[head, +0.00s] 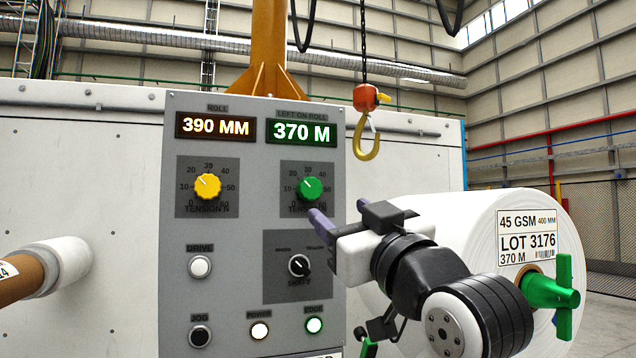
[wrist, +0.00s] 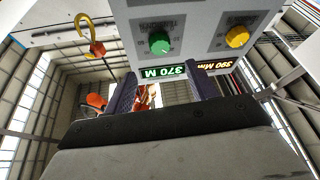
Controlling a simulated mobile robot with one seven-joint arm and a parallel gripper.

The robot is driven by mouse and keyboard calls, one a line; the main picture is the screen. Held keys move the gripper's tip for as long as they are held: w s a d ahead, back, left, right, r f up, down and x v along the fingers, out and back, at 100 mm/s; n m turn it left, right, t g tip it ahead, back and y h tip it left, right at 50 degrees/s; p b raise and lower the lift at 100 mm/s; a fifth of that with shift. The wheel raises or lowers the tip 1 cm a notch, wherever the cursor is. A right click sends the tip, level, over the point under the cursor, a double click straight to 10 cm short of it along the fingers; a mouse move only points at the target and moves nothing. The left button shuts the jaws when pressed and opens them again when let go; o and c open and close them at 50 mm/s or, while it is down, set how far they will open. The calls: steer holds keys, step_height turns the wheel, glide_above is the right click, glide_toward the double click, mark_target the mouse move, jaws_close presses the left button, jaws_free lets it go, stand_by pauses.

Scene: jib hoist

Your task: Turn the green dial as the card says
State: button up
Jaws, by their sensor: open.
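The green dial (head: 310,189) is on the grey control panel (head: 232,300), under the green "370 M" display (head: 301,132). In the wrist view the green dial (wrist: 159,43) lies beyond the fingertips. My gripper (head: 337,209) is open and empty, just in front of the panel, right of and below the dial, apart from it as far as I can tell. Both purple fingers show in the wrist view (wrist: 160,75).
A yellow dial (head: 208,186) sits left of the green one, under "390 MM". A black selector (head: 299,265) and push buttons are lower. A white roll (head: 450,215) with a label (head: 527,238) reading "45 GSM, LOT 3176, 370 M" stands right. A hoist hook (head: 367,140) hangs above.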

mark_target(312, 188)
steer(key=p+x, duration=0.3)
steer(key=x, duration=0.5)
steer(key=shift+a+r, duration=0.1)
steer(key=shift+r, duration=0.05)
steer(key=shift+w+a+r, duration=0.1)
steer(key=shift+w+a, duration=0.15)
steer(key=shift+w, duration=0.35)
steer(key=shift+c, duration=0.5)
steer(key=c, duration=0.9)
steer(key=shift+n, duration=0.5)
steer(key=n+g+y, duration=0.1)
steer(key=n, duration=0.1)
steer(key=n+g+y, duration=0.1)
steer(key=n, duration=0.2)
steer(key=shift+d+r, duration=0.2)
steer(key=shift+r+n+g+y+p, duration=0.1)
steer(key=shift+n+g+y+p, duration=0.2)
steer(key=shift+n+g, duration=0.7)
steer(key=shift+n+g+y+p, duration=0.2)
steer(key=shift+n+g+p, duration=0.1)
steer(key=shift+n, duration=1.4)
